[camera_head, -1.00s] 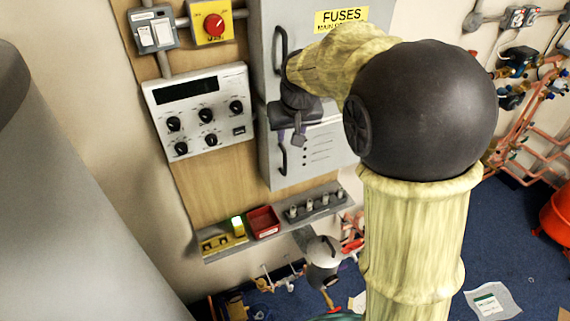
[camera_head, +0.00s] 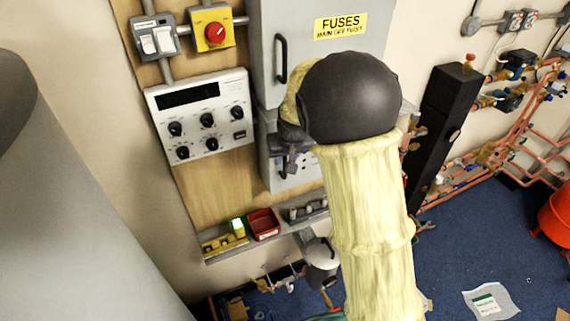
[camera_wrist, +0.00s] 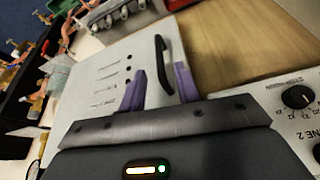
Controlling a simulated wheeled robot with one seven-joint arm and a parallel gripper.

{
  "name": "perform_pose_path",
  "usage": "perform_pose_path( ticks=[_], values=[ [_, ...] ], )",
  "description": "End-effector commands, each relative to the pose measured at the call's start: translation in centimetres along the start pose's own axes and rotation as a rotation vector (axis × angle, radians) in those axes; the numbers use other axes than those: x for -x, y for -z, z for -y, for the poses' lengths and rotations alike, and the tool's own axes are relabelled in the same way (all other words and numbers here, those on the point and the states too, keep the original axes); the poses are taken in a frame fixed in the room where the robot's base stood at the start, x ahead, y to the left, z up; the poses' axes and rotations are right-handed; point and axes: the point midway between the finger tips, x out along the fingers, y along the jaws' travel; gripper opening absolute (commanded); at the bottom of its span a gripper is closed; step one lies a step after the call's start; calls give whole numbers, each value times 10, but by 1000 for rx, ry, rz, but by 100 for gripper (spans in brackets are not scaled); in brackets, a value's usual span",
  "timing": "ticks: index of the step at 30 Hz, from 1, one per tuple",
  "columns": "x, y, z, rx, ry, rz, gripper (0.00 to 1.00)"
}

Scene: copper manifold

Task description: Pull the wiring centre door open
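The wiring centre door looks to be the pale grey panel with a black bar handle. In the wrist view the door (camera_wrist: 100,88) fills the middle, and its handle (camera_wrist: 162,52) stands up from its right side. My gripper (camera_wrist: 158,72) is open, with two purple fingers apart and nothing gripped. The handle's near end lies in line with the gap between the fingertips; I cannot tell if they touch. In the head view my gripper (camera_head: 289,158) is at the lower grey box (camera_head: 272,178), below the fuses cabinet. My arm hides most of that door, which appears shut.
The fuses cabinet (camera_head: 300,45) with its own black handle (camera_head: 281,58) is just above. A control panel with knobs (camera_head: 200,115) is left. A shelf (camera_head: 215,255) with a red tray (camera_head: 263,224) is below. A tall black box (camera_head: 442,125) and copper pipes stand right.

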Motion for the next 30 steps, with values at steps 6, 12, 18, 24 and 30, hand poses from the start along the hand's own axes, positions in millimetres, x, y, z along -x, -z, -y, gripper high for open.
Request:
perform_pose_path(
  ticks=[6, 12, 18, 24, 30],
  values=[
    [-35, -1, 0, -2, 0, 4, 33],
    [-60, 0, 0, -1, 0, 2, 33],
    [-69, 0, 0, -1, 0, 0, 33],
    [-69, 0, 0, -1, 0, 0, 33],
    [-69, 0, 0, -1, 0, 0, 0]
  ],
)
